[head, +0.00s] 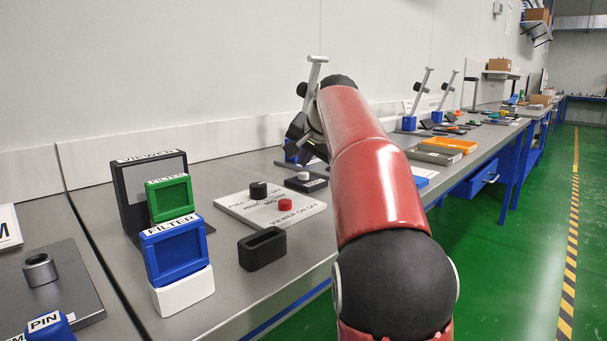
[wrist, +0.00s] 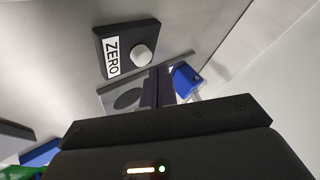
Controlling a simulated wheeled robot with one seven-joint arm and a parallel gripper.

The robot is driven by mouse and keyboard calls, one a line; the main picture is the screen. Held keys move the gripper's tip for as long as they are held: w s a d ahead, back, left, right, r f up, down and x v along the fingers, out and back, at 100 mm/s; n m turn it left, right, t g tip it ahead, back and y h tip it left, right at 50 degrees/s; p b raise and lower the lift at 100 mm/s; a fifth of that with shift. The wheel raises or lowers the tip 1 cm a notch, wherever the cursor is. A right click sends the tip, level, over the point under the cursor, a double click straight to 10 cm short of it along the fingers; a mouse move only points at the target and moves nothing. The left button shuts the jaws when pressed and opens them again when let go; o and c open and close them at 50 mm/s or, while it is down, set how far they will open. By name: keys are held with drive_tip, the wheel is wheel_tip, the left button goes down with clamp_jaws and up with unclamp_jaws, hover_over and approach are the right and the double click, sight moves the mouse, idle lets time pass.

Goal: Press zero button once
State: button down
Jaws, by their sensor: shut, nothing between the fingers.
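The zero button is a white round cap (wrist: 142,54) on a black box labelled ZERO (wrist: 118,32) in the wrist view. In the head view the same black box (head: 318,184) with its pale cap (head: 303,176) sits on the grey bench, just behind the white control plate. My gripper (wrist: 157,82) is shut and empty. In the wrist view its fingertips appear just below the cap, with a small gap in the picture. In the head view my dark gripper (head: 298,140) is above and behind the box, partly hidden by my red arm. Contact with the cap is not visible.
A white control plate (head: 250,212) carries a black knob (head: 258,190) and a red button (head: 285,204). A black open holder (head: 262,250), a blue filter (head: 172,250), a green filter (head: 170,198) and a black viewer (head: 130,190) stand nearby. A wall runs behind the bench.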

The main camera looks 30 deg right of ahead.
sight(305, 175)
drive_tip(key=shift+f, duration=0.15)
drive_tip(key=shift+f, duration=0.3)
drive_tip(key=shift+f+b, duration=0.45)
drive_tip(key=shift+b, duration=0.05)
idle(1.0)
drive_tip(key=shift+r, duration=0.1)
drive_tip(key=shift+r+p, duration=0.8)
drive_tip(key=shift+p, duration=0.2)
wheel_tip(305, 175, up, 3)
drive_tip(key=p, duration=0.2)
drive_tip(key=shift+f+p, duration=0.15)
drive_tip(key=shift+p, duration=0.25)
drive_tip(key=shift+r+p, duration=0.45)
drive_tip(key=shift+r, duration=0.7)
